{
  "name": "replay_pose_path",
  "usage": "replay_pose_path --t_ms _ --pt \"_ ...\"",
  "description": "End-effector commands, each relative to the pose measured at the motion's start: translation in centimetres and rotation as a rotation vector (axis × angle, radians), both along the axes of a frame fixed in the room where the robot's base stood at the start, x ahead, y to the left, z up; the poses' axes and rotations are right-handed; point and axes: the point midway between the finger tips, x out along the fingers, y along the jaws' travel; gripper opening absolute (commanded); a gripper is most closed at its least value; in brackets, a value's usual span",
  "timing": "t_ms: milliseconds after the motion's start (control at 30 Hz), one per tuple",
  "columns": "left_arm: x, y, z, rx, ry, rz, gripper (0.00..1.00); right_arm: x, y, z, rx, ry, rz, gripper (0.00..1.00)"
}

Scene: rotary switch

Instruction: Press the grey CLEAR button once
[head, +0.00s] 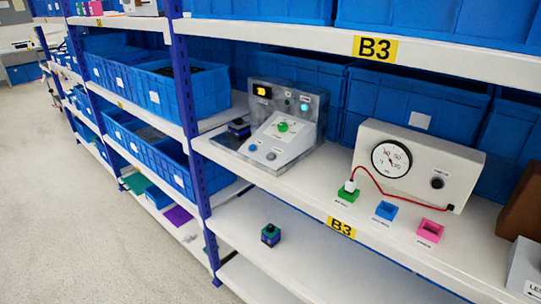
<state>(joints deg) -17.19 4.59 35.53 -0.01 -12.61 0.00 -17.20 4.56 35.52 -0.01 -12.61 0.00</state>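A grey control box (309,127) stands on the shelf marked B3, left of centre. Its sloped front panel (258,140) carries a green round knob (283,127), a blue button (253,148) and a small grey button (271,156) to the right of the blue one. The labels are too small to read, so I cannot confirm which says CLEAR. The upright back panel has a small yellow-lit display (262,91), a dark round part (288,97) and a lit cyan lamp (304,106). Neither of my grippers is in view.
A white gauge box (416,166) stands to the right, with a red cable running to a plug at a green socket (348,193). Blue (386,210) and pink (430,231) sockets lie beside it. Blue bins stand behind.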

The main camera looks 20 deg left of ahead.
Motion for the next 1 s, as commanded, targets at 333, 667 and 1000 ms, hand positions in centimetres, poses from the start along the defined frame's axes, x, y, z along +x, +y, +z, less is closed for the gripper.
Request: replay_pose_path --t_ms 333,667,1000 --pt "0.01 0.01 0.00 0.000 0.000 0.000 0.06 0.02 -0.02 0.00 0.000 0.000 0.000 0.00" --pt "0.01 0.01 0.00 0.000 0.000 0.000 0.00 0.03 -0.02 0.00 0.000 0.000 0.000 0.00" --pt "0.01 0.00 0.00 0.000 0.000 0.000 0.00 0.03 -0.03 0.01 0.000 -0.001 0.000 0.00"
